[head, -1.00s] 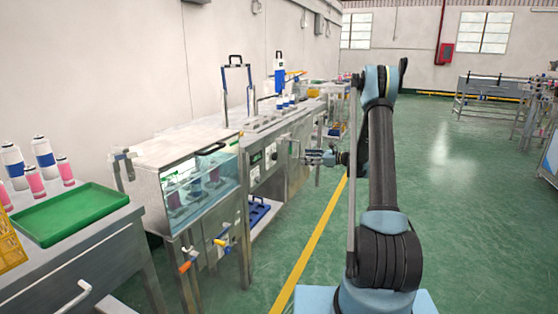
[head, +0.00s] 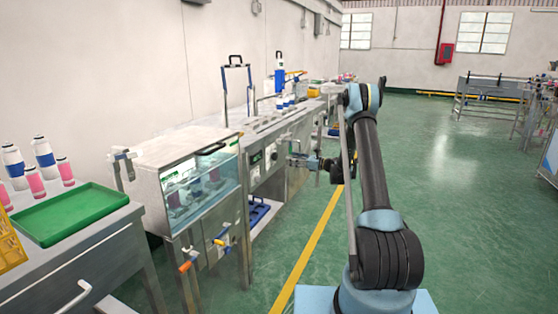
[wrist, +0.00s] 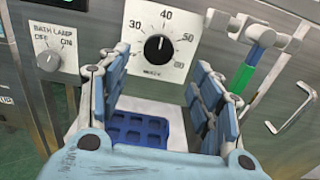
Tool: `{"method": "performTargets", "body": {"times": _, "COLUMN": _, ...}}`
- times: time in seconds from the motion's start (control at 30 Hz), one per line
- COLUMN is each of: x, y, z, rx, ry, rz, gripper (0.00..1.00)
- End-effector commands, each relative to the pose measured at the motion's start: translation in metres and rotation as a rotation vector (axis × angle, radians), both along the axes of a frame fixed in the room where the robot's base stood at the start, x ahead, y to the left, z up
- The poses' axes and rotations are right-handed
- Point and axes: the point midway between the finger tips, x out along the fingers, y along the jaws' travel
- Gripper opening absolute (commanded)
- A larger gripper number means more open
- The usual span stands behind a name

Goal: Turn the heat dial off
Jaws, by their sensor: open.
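The heat dial (wrist: 158,47) is a black round knob on a white plate marked 30, 40, 50 and 60, in the upper middle of the wrist view. Its white pointer line points roughly up, near the 40 mark. My gripper (wrist: 163,68) is open and empty, with one finger on each side of the dial in the picture. The fingers appear to be short of the panel, apart from the knob. In the head view my gripper (head: 298,160) is beside the front of the steel bench; the dial is too small to make out surely there.
A bath lamp switch (wrist: 48,60) marked OFF and ON sits left of the dial. A green-handled valve (wrist: 241,78) and a metal handle (wrist: 291,110) are to the right. A blue rack (wrist: 137,130) lies below. The green floor (head: 440,200) right of my arm is clear.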

Motion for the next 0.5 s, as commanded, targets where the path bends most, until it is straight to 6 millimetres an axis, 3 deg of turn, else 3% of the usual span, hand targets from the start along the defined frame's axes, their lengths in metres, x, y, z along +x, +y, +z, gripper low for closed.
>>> {"method": "performTargets", "body": {"times": 0.3, "x": 0.018, "y": 0.053, "z": 0.000, "rx": 0.000, "ry": 0.000, "rz": 0.002, "gripper": 0.59}}
{"method": "performTargets", "body": {"times": 0.5, "x": 0.026, "y": 0.073, "z": 0.000, "rx": 0.000, "ry": 0.000, "rz": 0.001, "gripper": 0.59}}
